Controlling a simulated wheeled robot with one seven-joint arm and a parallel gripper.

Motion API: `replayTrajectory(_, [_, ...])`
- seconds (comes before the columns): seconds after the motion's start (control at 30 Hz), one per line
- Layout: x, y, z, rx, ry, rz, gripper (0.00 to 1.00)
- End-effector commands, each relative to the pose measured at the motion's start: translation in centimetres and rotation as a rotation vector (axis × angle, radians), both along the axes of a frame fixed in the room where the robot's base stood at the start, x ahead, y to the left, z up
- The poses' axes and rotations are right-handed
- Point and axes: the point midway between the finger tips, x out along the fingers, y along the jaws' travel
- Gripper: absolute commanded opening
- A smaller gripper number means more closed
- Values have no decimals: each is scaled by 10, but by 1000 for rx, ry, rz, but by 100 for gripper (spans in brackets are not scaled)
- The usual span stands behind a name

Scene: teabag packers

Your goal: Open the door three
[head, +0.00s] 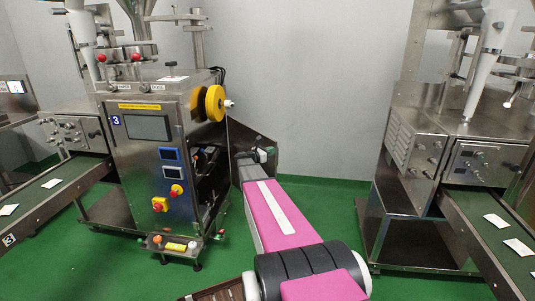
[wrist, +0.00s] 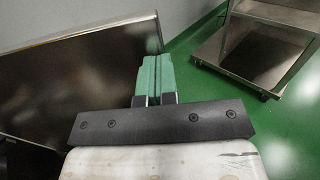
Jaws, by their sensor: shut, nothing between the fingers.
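The machine marked 3 (head: 140,170) stands left of centre in the head view, with its right side open and dark inner parts showing. Its metal door (head: 246,136) is swung out from that side, standing away from the body. My gripper (head: 270,153) is at the door's inner face, seen small at the end of my pink arm. In the wrist view the two green fingers (wrist: 153,76) are pressed together, empty, beside the right edge of a large metal panel (wrist: 75,75), which looks like the door. I cannot tell whether they touch it.
A second machine (head: 415,150) stands at the right, with a conveyor (head: 480,215) carrying white packets. Another conveyor (head: 50,200) runs at the left. A yellow roll (head: 214,103) sticks out above the opening. Green floor (head: 335,200) is clear between the machines.

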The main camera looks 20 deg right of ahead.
Motion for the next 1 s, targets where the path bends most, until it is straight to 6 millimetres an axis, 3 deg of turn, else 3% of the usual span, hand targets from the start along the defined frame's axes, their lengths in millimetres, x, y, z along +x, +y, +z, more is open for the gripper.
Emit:
replayTrajectory(0.37, [0,-2,0,0,0,3,0])
replayTrajectory(0.57, [3,-20,0,0,0,33,0])
replayTrajectory(0.77, [13,-64,0,0,0,111,0])
replayTrajectory(1.0, [40,-140,0,0,1,257,0])
